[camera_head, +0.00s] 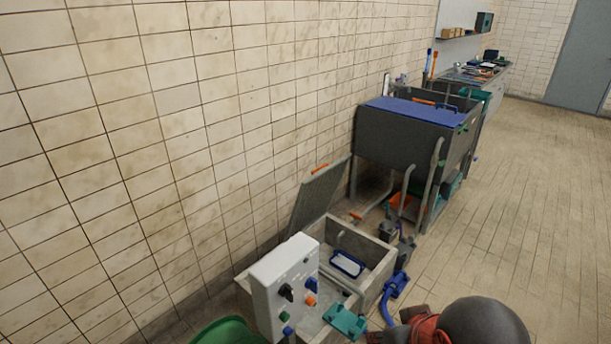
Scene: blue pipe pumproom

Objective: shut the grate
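The grate (318,196) is a grey flat panel with a fine surface pattern. It stands raised and tilted at the wall side of a low grey concrete basin (368,251). An orange strip shows at its top edge. The basin's top is open, and a blue-rimmed white tray (347,264) shows inside it. The fingers of my gripper are not in view. A dark rounded part and a red piece show at the bottom edge, apart from the grate; I cannot tell what they are.
A white control box (284,283) with knobs stands in front of the basin. A teal fitting (345,321) and a blue pipe piece (395,287) are beside it. A dark tank with a blue top (418,110) stands behind. The tiled floor on the right is clear.

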